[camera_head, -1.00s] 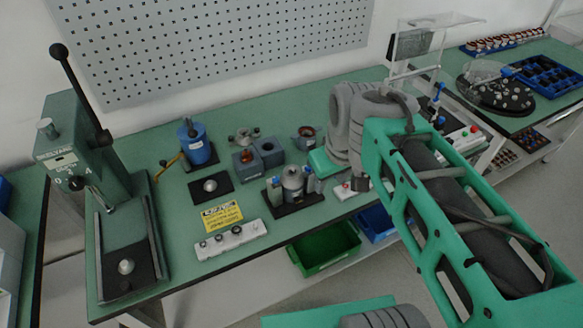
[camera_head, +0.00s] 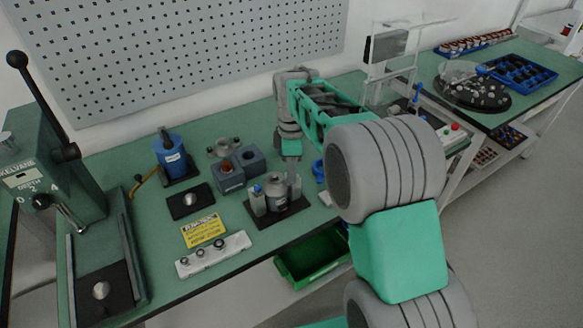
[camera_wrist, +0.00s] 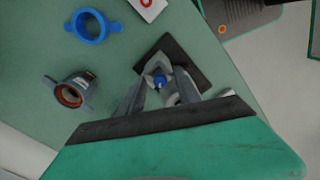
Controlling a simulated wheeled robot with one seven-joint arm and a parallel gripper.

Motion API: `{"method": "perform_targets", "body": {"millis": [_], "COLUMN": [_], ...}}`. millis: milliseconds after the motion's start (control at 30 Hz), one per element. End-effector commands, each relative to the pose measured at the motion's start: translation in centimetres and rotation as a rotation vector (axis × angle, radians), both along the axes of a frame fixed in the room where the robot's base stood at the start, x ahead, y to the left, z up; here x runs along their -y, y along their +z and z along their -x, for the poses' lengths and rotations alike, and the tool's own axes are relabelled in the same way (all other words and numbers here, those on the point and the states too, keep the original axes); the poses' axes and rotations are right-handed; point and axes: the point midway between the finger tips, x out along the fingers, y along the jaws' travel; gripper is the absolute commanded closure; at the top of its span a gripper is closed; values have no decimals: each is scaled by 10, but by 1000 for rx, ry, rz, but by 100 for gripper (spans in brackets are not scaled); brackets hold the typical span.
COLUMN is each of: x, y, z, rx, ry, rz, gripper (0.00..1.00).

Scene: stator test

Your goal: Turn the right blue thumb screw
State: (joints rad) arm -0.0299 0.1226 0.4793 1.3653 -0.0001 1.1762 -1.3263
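The right blue thumb screw (camera_wrist: 159,81) shows in the wrist view between the fingers of my gripper (camera_wrist: 158,92), at one end of the dark base plate (camera_wrist: 186,62). The fingers are apart, one on each side of it; I cannot tell whether either touches it. In the head view my gripper (camera_head: 291,158) points down at the right end of the fixture with the grey cylinder (camera_head: 277,193). The left blue thumb screw (camera_head: 256,188) stands clear at the fixture's left. The right screw is hard to make out there.
A blue ring (camera_wrist: 91,26) and a grey part with a copper-coloured inside (camera_wrist: 72,91) lie beside the fixture. Grey blocks (camera_head: 231,177) stand behind it. A yellow label (camera_head: 201,231) and white strip (camera_head: 213,254) lie at the front left. A green bin (camera_head: 312,258) sits below the edge.

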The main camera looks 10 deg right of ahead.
Motion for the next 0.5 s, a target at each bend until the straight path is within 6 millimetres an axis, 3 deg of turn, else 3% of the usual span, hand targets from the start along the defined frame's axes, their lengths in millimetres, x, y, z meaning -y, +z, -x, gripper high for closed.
{"method": "perform_targets", "body": {"millis": [267, 500], "x": [0, 0], "y": [-3, -2], "z": [0, 0], "rx": [1, 2], "ry": [-1, -1], "rz": [0, 0], "gripper": [61, 81]}}
